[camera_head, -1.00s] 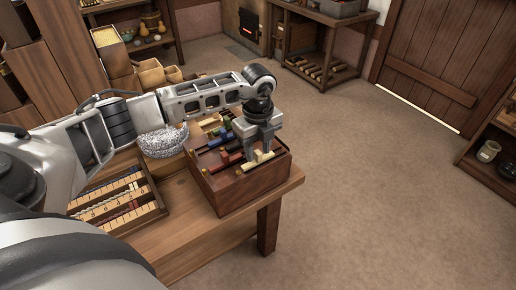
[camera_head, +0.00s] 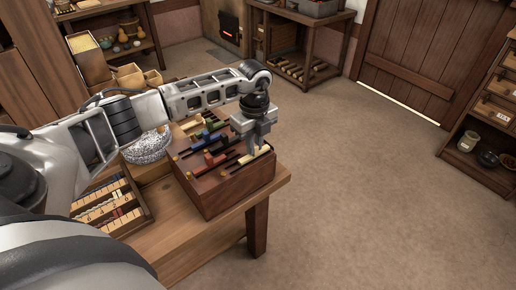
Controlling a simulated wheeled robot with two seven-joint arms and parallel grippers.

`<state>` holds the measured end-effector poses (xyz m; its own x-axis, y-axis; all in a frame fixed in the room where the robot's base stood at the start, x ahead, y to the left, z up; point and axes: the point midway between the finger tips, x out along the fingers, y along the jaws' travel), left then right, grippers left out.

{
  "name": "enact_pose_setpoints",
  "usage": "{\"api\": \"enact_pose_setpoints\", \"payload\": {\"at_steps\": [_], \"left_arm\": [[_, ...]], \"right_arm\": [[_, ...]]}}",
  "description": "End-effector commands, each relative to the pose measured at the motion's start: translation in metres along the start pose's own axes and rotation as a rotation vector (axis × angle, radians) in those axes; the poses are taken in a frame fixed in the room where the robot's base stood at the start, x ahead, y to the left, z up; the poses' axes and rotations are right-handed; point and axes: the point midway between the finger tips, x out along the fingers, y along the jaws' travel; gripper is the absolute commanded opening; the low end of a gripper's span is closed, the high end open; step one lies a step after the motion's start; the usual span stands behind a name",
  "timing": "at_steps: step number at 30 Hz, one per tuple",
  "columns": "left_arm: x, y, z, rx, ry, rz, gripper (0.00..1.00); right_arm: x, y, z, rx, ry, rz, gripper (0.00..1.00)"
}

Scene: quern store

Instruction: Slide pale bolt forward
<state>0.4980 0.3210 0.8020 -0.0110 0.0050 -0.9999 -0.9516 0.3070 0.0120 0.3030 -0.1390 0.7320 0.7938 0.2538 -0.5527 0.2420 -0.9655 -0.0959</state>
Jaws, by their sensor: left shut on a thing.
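A dark reddish wooden box (camera_head: 235,189) stands at the right end of the wooden table. Its top has several slots with coloured bolts. The pale bolt (camera_head: 262,152) lies in the slot nearest the front, close to the box's right edge. My left gripper (camera_head: 256,150) points down over that end of the box and is shut on the pale bolt. The fingers hide part of the bolt. Red, blue and green bolts lie in the other slots, and another pale piece (camera_head: 193,122) sits at the far side. My right gripper is out of view.
A tray of numbered strips (camera_head: 110,207) lies left of the box on the table (camera_head: 180,235). A speckled grey bowl (camera_head: 148,148) is behind, partly under my left arm. Shelves stand at the back and right. The floor right of the table is clear.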

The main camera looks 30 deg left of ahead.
Motion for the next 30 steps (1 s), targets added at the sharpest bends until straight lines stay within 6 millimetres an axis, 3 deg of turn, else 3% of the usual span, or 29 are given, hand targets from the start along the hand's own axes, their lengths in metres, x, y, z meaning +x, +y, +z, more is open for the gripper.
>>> {"api": "enact_pose_setpoints", "payload": {"at_steps": [7, 8, 10, 22, 26, 30], "left_arm": [[-0.003, -0.006, -0.001, 0.000, 0.000, -0.025, 0.00], [-0.003, -0.006, -0.001, 0.000, 0.000, -0.025, 0.17], [-0.003, -0.006, -0.001, 0.000, 0.001, -0.024, 0.36], [-0.009, -0.004, 0.000, 0.000, 0.000, -0.019, 0.36], [-0.030, -0.004, 0.000, 0.002, 0.000, -0.021, 0.36], [-0.064, -0.004, 0.000, 0.001, -0.001, -0.022, 0.36]], "right_arm": [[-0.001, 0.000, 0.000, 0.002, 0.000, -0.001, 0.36], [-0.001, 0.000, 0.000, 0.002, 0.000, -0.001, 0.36], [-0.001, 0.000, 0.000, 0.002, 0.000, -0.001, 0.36], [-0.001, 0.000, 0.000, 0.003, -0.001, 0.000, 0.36], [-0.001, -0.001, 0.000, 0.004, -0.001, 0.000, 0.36], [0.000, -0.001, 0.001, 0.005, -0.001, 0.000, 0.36]]}}
